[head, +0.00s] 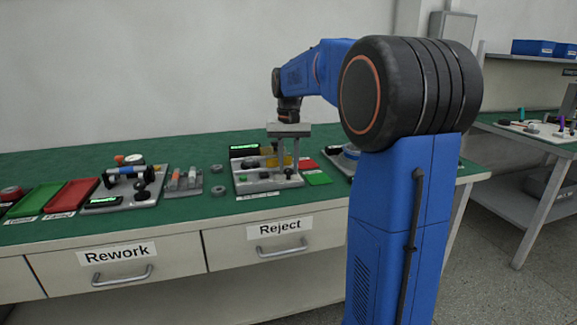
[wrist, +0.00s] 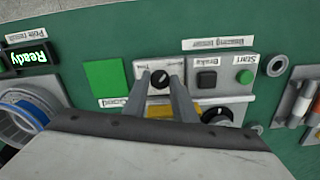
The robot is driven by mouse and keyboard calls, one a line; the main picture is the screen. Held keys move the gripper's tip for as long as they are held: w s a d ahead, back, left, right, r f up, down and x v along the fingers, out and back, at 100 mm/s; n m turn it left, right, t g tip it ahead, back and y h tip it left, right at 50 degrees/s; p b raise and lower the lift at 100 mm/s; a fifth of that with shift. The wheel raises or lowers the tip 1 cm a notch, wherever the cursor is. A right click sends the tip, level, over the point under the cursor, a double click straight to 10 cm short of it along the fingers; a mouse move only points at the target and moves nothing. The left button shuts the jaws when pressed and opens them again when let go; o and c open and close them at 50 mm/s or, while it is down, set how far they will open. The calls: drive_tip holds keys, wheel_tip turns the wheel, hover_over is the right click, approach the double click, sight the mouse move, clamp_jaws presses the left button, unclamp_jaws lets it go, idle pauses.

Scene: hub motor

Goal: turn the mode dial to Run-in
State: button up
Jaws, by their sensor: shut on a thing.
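The mode dial (wrist: 160,79) is a small round black knob with a light pointer mark, on a grey panel (wrist: 232,88). Small printed labels stand beside it, upside down in the wrist view and too small to read surely. My gripper (wrist: 161,80) points down with one finger on each side of the knob and is shut on it. In the head view my gripper (head: 289,172) reaches down to the right part of the panel (head: 262,185) and hides most of the dial. I cannot tell exactly which label the pointer faces.
On the same panel are a black button (wrist: 206,79), a green Start button (wrist: 244,77) and a larger black knob (wrist: 217,116). A green square (wrist: 107,80) lies beside it. A lit Ready display (wrist: 25,58) and a coil ring (wrist: 22,112) stand near. Red and green trays (head: 70,195) are farther left.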

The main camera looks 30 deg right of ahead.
sight(289, 170)
drive_tip(key=o, duration=0.8)
drive_tip(key=shift+c, duration=0.2)
wheel_tip(289, 170, up, 18)
drive_tip(key=shift+f, duration=0.25)
drive_tip(key=s+a+f+n+t, duration=0.1)
drive_tip(key=s+a+f+n, duration=0.1)
drive_tip(key=s+a+f, duration=0.5)
drive_tip(key=s+a+f+n+t, duration=0.1)
drive_tip(key=s+a+f, duration=0.25)
drive_tip(key=s, duration=0.55)
drive_tip(key=s+a+f+n+t, duration=0.1)
drive_tip(key=s+a+f, duration=0.2)
drive_tip(key=s+f, duration=0.4)
drive_tip(key=s+a+f+n+t, duration=0.1)
drive_tip(key=s+a+f, duration=0.1)
drive_tip(key=s+f, duration=0.6)
wheel_tip(289, 170, down, 3)
drive_tip(key=shift+s+a+n+t, duration=0.25)
drive_tip(key=shift+a+n+t, duration=0.15)
